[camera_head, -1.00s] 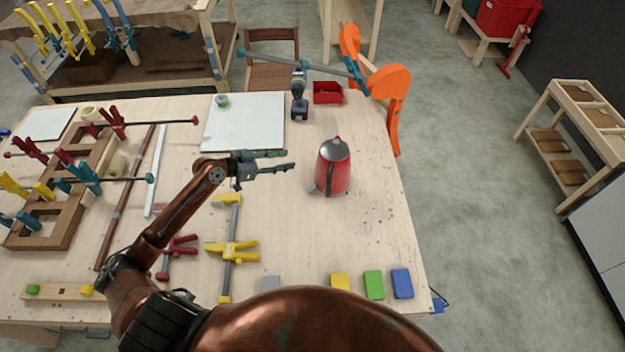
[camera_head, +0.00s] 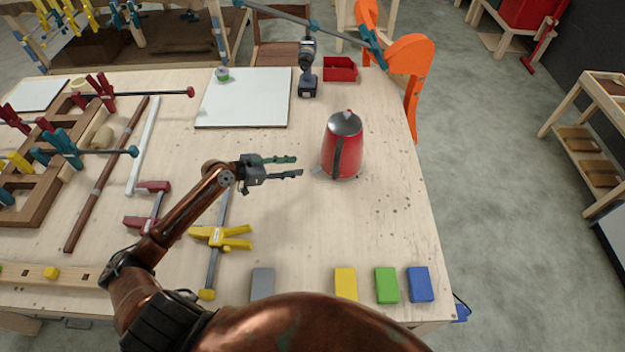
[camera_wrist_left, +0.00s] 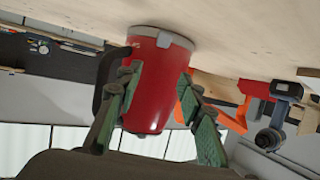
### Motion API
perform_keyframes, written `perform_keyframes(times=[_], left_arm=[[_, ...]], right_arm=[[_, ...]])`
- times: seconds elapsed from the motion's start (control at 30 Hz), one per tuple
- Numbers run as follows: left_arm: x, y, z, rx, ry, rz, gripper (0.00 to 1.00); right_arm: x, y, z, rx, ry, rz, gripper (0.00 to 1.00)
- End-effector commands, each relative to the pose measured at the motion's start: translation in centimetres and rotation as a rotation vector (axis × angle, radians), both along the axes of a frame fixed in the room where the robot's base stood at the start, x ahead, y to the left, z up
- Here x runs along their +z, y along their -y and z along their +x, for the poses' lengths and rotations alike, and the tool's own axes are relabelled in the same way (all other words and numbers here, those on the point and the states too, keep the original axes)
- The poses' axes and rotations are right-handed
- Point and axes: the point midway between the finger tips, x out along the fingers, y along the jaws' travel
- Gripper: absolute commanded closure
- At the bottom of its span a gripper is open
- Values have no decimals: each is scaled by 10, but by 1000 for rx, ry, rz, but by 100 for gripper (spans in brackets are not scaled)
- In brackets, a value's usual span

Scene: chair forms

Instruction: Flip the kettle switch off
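A red kettle (camera_head: 347,150) with a steel lid and a black handle stands upright on the wooden table (camera_head: 290,235), right of the middle. A small grey tab at its base (camera_head: 318,171) may be the switch; its position cannot be read. My left gripper (camera_head: 299,166) is open and empty, with its fingers pointing at the kettle from the left and a gap between. In the left wrist view the kettle (camera_wrist_left: 158,85) appears upside down between the spread green-padded fingers (camera_wrist_left: 162,105). My right gripper is not in view.
A white board (camera_head: 245,97), a drill (camera_head: 307,72) and a red bin (camera_head: 341,68) lie behind. A yellow clamp (camera_head: 222,236) is nearer me. Coloured blocks (camera_head: 387,284) line the front edge. Orange chair forms (camera_head: 408,62) stand at the back right. Table around the kettle is clear.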

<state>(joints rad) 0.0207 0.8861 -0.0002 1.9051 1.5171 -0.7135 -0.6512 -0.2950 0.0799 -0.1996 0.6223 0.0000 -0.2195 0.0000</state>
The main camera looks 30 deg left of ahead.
Motion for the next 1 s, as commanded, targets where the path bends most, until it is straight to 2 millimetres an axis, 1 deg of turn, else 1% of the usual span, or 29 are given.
perform_keyframes(times=[0.03, 0.1, 0.2, 0.37, 0.5, 0.73, 0.83, 1.0], left_arm=[[-19, 0, 0, 0, -5, 1, 65], [-28, 0, 1, 0, -7, 1, 65], [-33, 0, 1, 0, -8, 1, 65], [-37, 8, 11, -1, -7, -3, 65], [-44, 21, 26, -1, -7, -2, 65], [-57, 40, 49, -1, -8, -1, 65], [-61, 44, 54, 0, -8, 0, 65], [-63, 46, 57, 0, -8, 1, 65]], right_arm=[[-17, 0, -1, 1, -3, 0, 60], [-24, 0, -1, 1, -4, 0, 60], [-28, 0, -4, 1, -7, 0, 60], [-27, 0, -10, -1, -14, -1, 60], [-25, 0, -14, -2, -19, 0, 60], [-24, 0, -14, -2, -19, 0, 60], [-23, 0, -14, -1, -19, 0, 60], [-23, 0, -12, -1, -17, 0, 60]])
